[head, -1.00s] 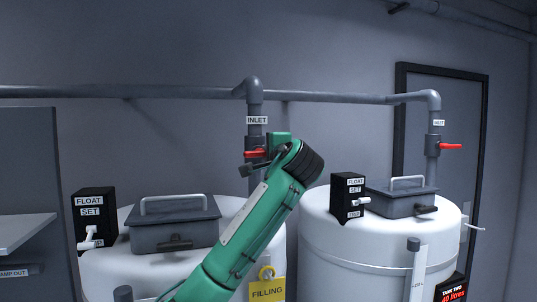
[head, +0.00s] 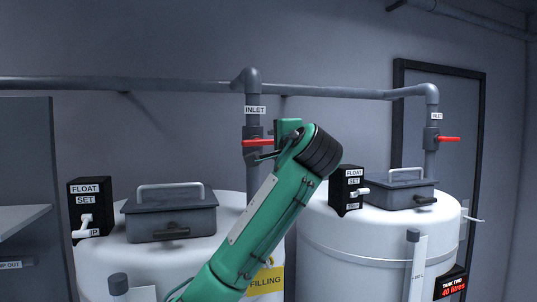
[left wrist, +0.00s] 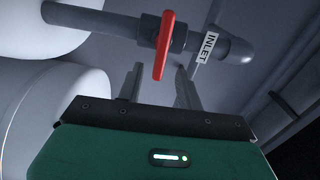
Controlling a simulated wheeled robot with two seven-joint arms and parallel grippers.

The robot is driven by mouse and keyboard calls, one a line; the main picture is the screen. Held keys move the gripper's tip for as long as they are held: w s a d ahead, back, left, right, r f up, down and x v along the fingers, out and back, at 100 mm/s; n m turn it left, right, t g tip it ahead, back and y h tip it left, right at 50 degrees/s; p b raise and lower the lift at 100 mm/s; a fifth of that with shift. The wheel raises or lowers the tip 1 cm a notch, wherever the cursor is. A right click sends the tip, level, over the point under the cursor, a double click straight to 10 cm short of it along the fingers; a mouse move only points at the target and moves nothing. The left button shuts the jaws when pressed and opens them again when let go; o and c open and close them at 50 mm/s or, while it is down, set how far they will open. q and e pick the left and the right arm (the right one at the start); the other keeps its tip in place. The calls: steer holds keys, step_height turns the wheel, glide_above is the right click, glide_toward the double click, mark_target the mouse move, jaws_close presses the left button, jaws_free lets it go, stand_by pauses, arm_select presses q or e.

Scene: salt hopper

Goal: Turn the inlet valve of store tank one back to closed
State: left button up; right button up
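The inlet valve of store tank one has a red lever (head: 257,142) on the vertical grey pipe under the INLET label (head: 255,110). The lever lies level, across the pipe. Store tank one (head: 232,205) is the white tank below. In the left wrist view the red lever (left wrist: 162,50) hangs across the pipe, its free end between my fingertips. My left gripper (left wrist: 159,72) is open, with gaps on both sides of the lever. In the head view the left gripper (head: 258,156) is at the lever, partly hidden by my green wrist. My right gripper is not in view.
The second tank (head: 330,235) stands at right, with its own red inlet lever (head: 449,139) level. Float boxes (head: 90,207) and lidded hatches (head: 172,214) sit on the tanks. A yellow FILLING tag (head: 266,282) hangs at tank one. A grey shelf unit stands at far left.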

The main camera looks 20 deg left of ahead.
arm_select(q)
steer(key=b+v, duration=0.2)
steer(key=v, duration=0.5)
steer(key=shift+b, duration=0.35)
steer(key=shift+s+d, duration=0.1)
steer(key=shift+s, duration=0.05)
